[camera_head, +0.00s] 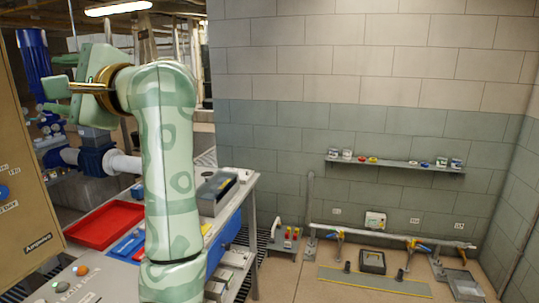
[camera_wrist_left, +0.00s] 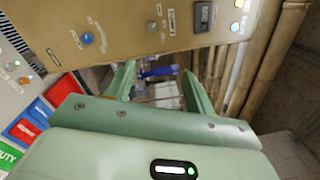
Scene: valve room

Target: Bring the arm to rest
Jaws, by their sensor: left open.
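My left arm (camera_head: 170,160) is pale green with darker patches. It stands raised from the bottom of the head view and bends left at the top. My right gripper is not in view.
The tan cabinet (camera_head: 25,200) is close at the left; its panel (camera_wrist_left: 120,25) shows near the fingers. A red tray (camera_head: 105,224) and a dark box (camera_head: 216,190) are on the bench. A wall shelf (camera_head: 395,165) and low pipe (camera_head: 390,237) stand right.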

